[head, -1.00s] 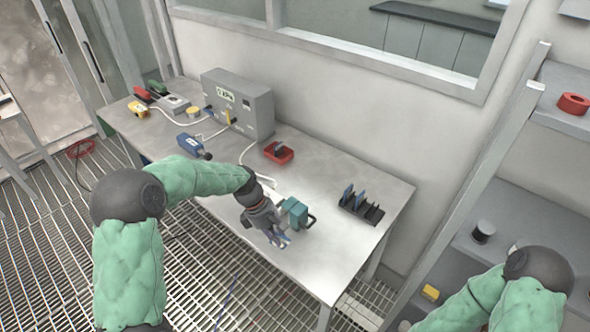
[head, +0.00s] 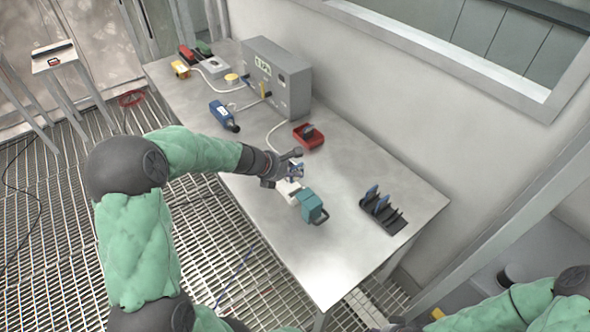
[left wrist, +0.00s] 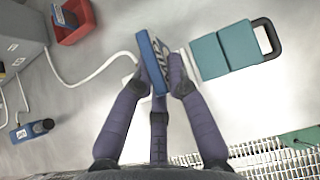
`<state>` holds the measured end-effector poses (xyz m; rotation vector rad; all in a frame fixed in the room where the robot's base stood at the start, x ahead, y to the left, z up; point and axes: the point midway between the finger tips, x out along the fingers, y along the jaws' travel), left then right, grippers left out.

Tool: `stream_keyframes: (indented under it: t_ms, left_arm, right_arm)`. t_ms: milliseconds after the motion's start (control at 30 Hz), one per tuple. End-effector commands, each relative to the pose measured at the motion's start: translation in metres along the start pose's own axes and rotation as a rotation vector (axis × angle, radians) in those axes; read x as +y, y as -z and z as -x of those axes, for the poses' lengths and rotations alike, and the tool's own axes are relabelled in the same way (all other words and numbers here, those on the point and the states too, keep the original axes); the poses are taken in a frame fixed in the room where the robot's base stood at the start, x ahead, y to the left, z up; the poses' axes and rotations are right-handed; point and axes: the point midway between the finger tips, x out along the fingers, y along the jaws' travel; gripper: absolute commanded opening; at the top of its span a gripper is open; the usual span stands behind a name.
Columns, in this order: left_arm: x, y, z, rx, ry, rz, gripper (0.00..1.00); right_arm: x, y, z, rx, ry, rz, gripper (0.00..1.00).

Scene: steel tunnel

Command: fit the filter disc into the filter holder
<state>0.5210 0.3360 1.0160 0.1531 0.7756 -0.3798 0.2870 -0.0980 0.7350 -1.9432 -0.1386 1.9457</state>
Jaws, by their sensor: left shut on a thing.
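My left gripper (head: 282,168) is shut on a flat blue-edged piece with a pale, patterned face, which I take as the filter disc (left wrist: 152,62). In the left wrist view the fingers (left wrist: 160,84) pinch it upright, edge toward the camera. The teal block with a dark handle (head: 313,206), probably the filter holder, lies on the table with a white part (head: 289,190) at its left end. It also shows in the left wrist view (left wrist: 227,50), right of the held piece and apart from it. The gripper is over the white part's far end; the height gap is unclear.
A black rack (head: 384,213) with upright blue pieces stands at the table's right. The front right table is clear.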

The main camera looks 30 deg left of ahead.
Motion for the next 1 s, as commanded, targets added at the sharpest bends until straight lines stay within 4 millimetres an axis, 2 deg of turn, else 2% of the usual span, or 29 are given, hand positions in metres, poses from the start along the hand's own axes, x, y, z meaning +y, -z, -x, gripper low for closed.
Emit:
stream_keyframes:
  t_ms: [300,1000]
  left_arm:
    - [0.000,0.000,0.001,0.000,0.001,0.000,0.00]
    - [0.000,0.037,-0.037,0.001,0.001,-0.002,0.00]
  right_arm:
    - [-0.001,0.000,0.002,0.000,0.000,0.000,0.38]
    - [0.015,0.002,-0.042,0.000,0.000,0.000,0.38]
